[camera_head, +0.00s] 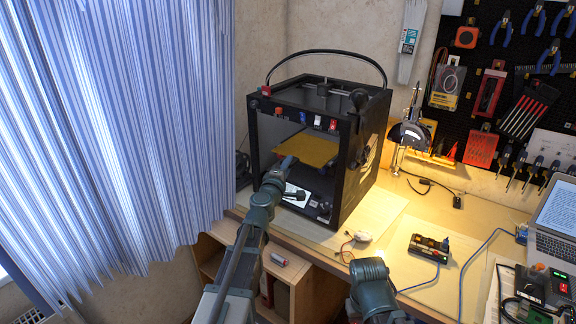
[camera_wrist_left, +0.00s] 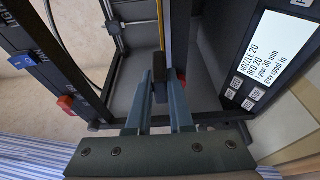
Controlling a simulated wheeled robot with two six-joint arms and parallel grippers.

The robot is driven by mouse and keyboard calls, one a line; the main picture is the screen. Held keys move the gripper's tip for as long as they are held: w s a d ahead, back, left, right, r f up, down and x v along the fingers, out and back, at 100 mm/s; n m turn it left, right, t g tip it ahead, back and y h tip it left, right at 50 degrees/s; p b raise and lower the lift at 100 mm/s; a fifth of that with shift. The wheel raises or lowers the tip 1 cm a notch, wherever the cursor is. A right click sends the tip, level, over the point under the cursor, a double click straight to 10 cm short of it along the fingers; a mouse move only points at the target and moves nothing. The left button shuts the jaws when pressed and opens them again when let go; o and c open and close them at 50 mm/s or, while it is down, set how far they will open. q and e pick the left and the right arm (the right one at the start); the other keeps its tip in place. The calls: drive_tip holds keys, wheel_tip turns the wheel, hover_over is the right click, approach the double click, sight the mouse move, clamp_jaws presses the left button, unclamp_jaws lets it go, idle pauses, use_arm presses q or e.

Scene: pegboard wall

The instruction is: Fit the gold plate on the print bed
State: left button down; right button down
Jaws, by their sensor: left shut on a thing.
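The gold plate (camera_head: 310,150) is inside the open front of a black 3D printer (camera_head: 357,185), roughly level. In the left wrist view the gold plate (camera_wrist_left: 162,30) shows edge-on as a thin yellow line. My left gripper (camera_head: 287,163) is at the plate's front left edge. In the left wrist view my left gripper (camera_wrist_left: 160,88) is shut on a dark tab at the plate's near edge. I cannot make out the print bed apart from the plate, nor whether they touch. Part of my right arm shows at the bottom, but its fingers do not.
The printer's frame stands close around the opening, with a lit screen (camera_wrist_left: 275,50) low at its front. A striped curtain (camera_head: 120,130) hangs at left. Small electronics (camera_head: 430,247) lie on the wooden desk (camera_head: 392,212).

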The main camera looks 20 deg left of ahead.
use_arm(q)
drive_tip(key=c, duration=0.7)
unclamp_jaws()
drive_tip(key=shift+s, duration=0.1)
drive_tip(key=o, duration=0.7)
drive_tip(key=shift+f, duration=0.1)
drive_tip(key=shift+f+b, duration=1.2)
drive_tip(key=shift+b, duration=0.1)
drive_tip(key=shift+s, duration=0.15)
